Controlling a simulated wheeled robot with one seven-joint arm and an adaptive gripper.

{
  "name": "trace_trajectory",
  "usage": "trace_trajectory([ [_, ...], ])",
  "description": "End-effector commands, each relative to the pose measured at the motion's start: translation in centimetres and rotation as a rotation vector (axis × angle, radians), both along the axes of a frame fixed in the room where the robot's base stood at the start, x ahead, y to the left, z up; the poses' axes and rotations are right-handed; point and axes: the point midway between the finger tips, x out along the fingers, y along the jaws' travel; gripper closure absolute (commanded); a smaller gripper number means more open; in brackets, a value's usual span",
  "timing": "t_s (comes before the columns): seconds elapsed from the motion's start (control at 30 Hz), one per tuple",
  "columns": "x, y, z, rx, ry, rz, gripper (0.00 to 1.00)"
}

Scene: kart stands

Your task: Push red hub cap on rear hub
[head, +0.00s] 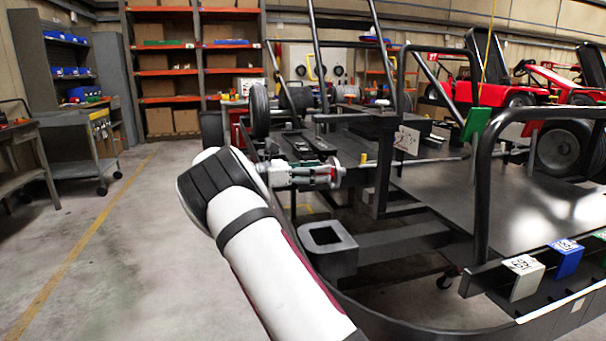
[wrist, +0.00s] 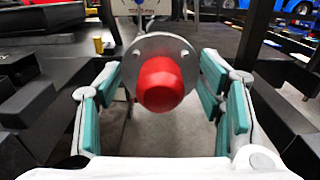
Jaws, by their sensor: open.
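The red hub cap (wrist: 161,84) sits in the middle of the wrist view, against the front of the round grey rear hub (wrist: 180,47). The hub's flange shows around the cap, with small holes near its rim. I cannot tell how deep the cap is seated. My gripper (head: 327,173) is open, its teal-padded fingers on either side of the cap with gaps between. In the head view the grey hub (head: 337,170) stands just beyond the fingertips, and only a little red shows between the fingers.
The black kart frame (head: 382,170) surrounds the hub, with bars and an open square-ended beam (head: 326,238) close below my arm. A wheel (head: 259,110) stands behind. White (head: 523,277) and blue (head: 568,258) blocks sit at right. The floor at left is clear.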

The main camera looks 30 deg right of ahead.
Motion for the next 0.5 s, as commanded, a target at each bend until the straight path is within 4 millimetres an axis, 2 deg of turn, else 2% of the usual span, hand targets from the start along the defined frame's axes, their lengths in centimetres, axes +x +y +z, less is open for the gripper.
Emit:
trace_trajectory([
  [0.37, -0.19, -0.54, 0.03, 0.0, 0.0, 0.0, 0.38],
  [0.4, -0.19, -0.54, 0.03, 0.0, 0.0, 0.0, 0.43],
  [0.5, -0.18, -0.53, 0.03, 0.0, 0.0, 0.0, 0.66],
])
